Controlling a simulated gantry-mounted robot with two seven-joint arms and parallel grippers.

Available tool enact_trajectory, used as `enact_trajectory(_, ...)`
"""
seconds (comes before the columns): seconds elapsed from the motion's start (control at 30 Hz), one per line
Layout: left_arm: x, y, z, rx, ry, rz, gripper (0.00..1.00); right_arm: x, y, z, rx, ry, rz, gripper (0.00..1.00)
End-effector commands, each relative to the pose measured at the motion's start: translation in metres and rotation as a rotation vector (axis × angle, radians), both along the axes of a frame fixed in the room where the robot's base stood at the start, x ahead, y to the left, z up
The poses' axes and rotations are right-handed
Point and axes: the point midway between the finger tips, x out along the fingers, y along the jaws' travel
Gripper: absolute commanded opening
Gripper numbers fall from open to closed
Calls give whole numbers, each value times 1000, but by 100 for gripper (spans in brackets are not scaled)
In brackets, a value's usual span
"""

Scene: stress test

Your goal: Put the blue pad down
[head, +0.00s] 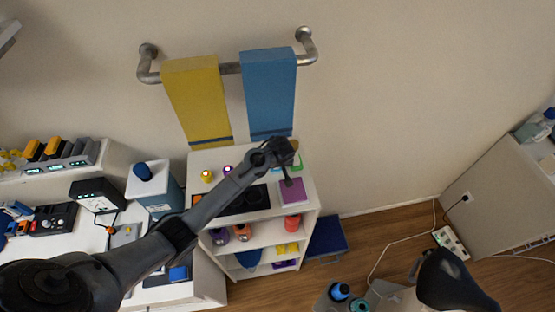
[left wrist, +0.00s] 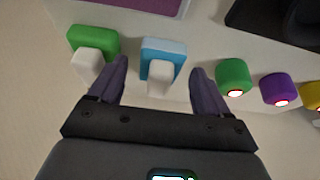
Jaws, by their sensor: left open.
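The blue pad (left wrist: 164,48), light blue with a white block (left wrist: 158,77) at its near side, stands on the white shelf top between the open fingers of my left gripper (left wrist: 160,88). A gap shows on both sides, wider on the right. In the head view my left gripper (head: 287,172) is over the back right of the shelf unit's top. The pad is mostly hidden there by the gripper and wrist. A similar green pad (left wrist: 95,41) with a white block stands just left of the left finger. My right gripper is not in view.
A green knob (left wrist: 233,76) stands close to the right finger, with a purple knob (left wrist: 277,89) beyond it. A purple square (head: 297,191) and a black panel (head: 247,201) lie on the shelf top. A towel rail (head: 230,68) with yellow and blue towels hangs behind.

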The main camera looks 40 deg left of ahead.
Motion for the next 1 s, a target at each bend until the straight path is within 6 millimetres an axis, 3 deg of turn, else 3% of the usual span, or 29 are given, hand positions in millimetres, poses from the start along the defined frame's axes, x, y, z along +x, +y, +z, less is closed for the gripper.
enact_trajectory(0.4, -19, -22, 65, -2, -3, 1, 78, 0, -2, -16, -9, 0, 6, 43)
enact_trajectory(0.63, -26, -30, 93, -1, -2, 0, 78, 0, -2, -22, -9, 0, 6, 43)
enact_trajectory(0.83, -32, -35, 98, -1, 4, -13, 78, 0, -2, -23, -7, 0, 5, 43)
enact_trajectory(1.0, -61, -52, 73, 2, 36, -134, 78, 1, -1, -23, -3, 0, 2, 43)
